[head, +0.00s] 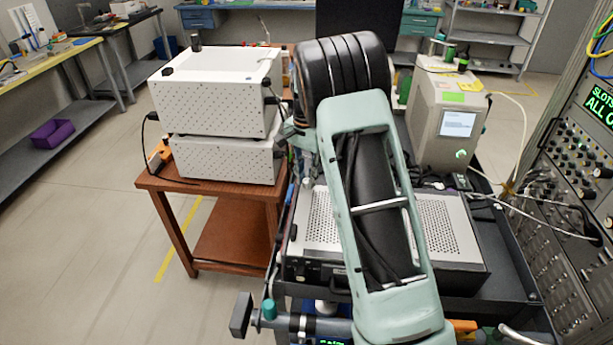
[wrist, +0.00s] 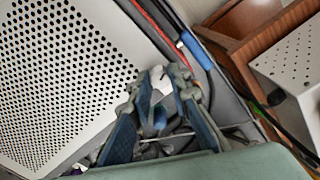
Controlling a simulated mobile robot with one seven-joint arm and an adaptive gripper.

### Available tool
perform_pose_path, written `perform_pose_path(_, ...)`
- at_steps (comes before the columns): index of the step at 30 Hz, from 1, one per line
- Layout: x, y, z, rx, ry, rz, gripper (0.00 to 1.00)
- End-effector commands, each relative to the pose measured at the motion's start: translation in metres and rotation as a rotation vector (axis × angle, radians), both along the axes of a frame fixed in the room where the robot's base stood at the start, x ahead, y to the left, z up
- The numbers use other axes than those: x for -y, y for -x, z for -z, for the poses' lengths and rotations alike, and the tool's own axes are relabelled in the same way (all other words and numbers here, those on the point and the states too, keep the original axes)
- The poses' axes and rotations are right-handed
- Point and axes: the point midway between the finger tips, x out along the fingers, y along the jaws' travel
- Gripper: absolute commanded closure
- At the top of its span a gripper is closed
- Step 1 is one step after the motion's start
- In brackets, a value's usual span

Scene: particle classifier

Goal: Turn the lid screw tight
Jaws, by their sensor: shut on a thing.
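My gripper (wrist: 160,100) shows in the wrist view with its two blue-padded fingers around a small pale piece (wrist: 159,84). It is shut on that piece, beside the edge of a perforated white panel. I cannot tell from its shape whether the piece is the lid screw. In the head view my arm covers most of the gripper. A white dotted case (head: 215,95) rests on a second white case (head: 225,157) at the left. A dark upright knob (head: 196,41) shows at the upper case's back corner.
A wooden table (head: 230,200) holds the white cases. A perforated-top instrument (head: 440,225) sits on a dark cart under my arm. A grey device with a screen (head: 447,115) stands behind. A cabled rack (head: 575,170) is at the right. The floor at left is clear.

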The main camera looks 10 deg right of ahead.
Motion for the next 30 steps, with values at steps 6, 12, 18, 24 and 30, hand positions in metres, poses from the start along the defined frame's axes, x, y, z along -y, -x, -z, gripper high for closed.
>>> perform_pose_path(6,0.0001,-0.0006,-0.0009,0.002,0.001,0.099,1.0)
perform_pose_path(12,-0.0001,-0.0007,-0.0009,0.003,0.0,0.141,1.0)
perform_pose_path(18,-0.0003,-0.0007,-0.0008,0.002,-0.001,0.152,1.0)
perform_pose_path(24,-0.0002,-0.0008,-0.0008,0.002,-0.001,0.151,1.0)
perform_pose_path(30,-0.0001,-0.0006,-0.0006,0.002,-0.001,0.15,0.67)
